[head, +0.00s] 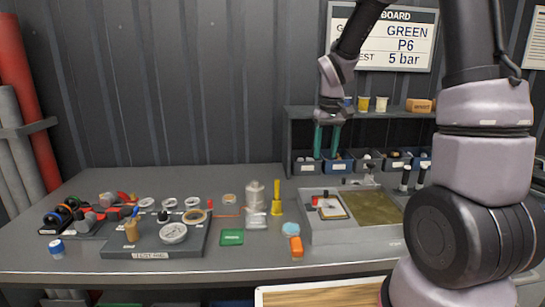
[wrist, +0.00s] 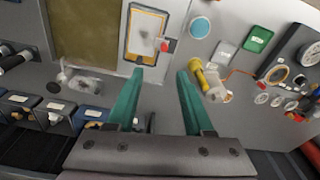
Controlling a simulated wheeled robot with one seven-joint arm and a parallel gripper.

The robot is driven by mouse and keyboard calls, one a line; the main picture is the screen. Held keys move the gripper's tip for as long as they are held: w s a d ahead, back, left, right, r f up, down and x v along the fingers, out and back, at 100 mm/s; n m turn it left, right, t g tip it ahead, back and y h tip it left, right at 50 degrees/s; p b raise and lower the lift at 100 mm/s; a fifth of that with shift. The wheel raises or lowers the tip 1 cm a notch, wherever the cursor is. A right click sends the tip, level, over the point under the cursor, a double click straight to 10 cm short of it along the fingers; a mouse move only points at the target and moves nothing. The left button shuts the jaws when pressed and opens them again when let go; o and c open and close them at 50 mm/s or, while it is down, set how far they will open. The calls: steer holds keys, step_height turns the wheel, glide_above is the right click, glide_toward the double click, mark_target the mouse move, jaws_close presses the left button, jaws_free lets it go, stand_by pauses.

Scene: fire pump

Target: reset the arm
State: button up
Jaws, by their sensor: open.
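My gripper (head: 327,142) hangs from my arm over the back right of the bench, in front of the shelf of blue bins. Its two teal fingers point down, apart, with nothing between them. In the wrist view my gripper (wrist: 160,80) is also open and empty, above the grey bench top (wrist: 180,105). My arm is bent, and its thick links cover the right part of the head view.
Blue bins (head: 337,160) stand below a shelf (head: 300,112). A grey tray (head: 350,228) lies at right, a yellow-handled tool (head: 277,200) beside it. A gauge board (head: 155,253) is at left. A green box (head: 232,237) and orange item (head: 296,246) lie in front.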

steer(key=s+d+r+m+t+y, duration=0.1)
steer(key=s+d+r+m+t, duration=0.2)
steer(key=s+r, duration=1.5)
steer(key=s+m+t, duration=0.2)
steer(key=m+t, duration=0.1)
steer(key=shift+s+r+y, duration=0.15)
steer(key=shift+s+y, duration=0.05)
steer(key=shift+y, duration=0.2)
